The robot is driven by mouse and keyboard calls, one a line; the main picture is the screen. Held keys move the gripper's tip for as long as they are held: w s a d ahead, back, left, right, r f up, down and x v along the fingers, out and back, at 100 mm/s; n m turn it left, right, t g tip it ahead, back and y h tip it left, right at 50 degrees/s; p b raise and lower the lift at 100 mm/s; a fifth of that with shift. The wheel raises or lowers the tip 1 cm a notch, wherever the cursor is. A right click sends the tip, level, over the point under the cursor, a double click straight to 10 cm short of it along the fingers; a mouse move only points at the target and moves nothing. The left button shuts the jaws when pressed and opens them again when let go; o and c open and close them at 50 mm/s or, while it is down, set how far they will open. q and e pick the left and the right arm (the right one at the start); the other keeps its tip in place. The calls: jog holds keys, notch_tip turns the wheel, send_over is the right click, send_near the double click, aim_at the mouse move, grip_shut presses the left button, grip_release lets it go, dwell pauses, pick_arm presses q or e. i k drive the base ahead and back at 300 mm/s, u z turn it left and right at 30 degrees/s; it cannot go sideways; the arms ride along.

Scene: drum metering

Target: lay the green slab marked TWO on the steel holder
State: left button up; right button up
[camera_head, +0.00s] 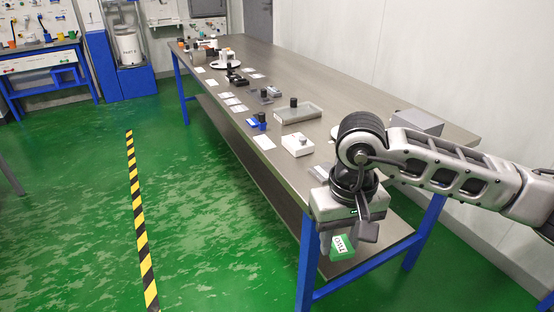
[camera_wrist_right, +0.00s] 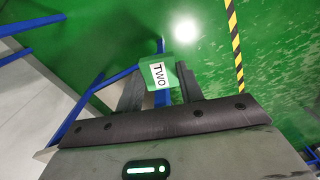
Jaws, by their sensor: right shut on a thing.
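The green slab marked TWO (camera_head: 342,247) is held in my right gripper (camera_head: 347,236), its white label showing. It hangs past the near end of the table, over the green floor. In the right wrist view the slab (camera_wrist_right: 157,75) sits between the two dark fingers of the gripper (camera_wrist_right: 160,92), with the label facing the camera. A low grey metallic piece (camera_head: 321,173) lies on the table beside my right arm, partly hidden by it; I cannot tell whether it is the steel holder. My left gripper is not in view.
The long table (camera_head: 280,170) carries a white block with a knob (camera_head: 297,145), a grey tray (camera_head: 298,114), a blue piece (camera_head: 257,121) and a grey box (camera_head: 417,122). Several white cards lie along its left edge. A blue table leg (camera_head: 307,262) stands near the gripper.

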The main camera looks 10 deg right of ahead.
aim_at(325, 171)
jog(key=u, duration=0.2)
jog(key=i, duration=1)
jog(key=z, duration=0.45)
